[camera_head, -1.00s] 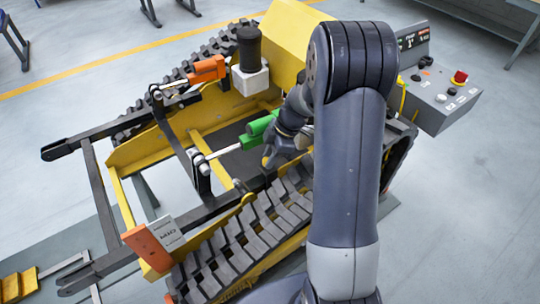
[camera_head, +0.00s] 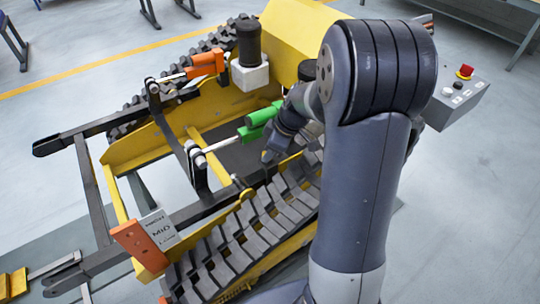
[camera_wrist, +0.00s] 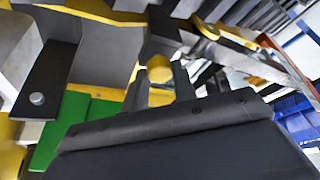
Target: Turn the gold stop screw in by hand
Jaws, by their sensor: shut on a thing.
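The gold stop screw (camera_wrist: 159,70) shows in the wrist view as a small rounded gold piece between the dark fingers of my gripper (camera_wrist: 160,88). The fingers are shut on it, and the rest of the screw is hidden. In the head view my gripper (camera_head: 269,157) is low over the tracked carrier (camera_head: 118,156), beside the green cylinder (camera_head: 252,132) and inside the near track. I cannot make out the screw there, as the gripper and arm cover that spot.
The near track (camera_head: 235,240) runs close below my gripper. A black-capped white block (camera_head: 250,76) and an orange cylinder (camera_head: 205,64) stand on the far side. A control box with a red button (camera_head: 466,71) is at the right. An orange plate (camera_head: 140,243) stands front left.

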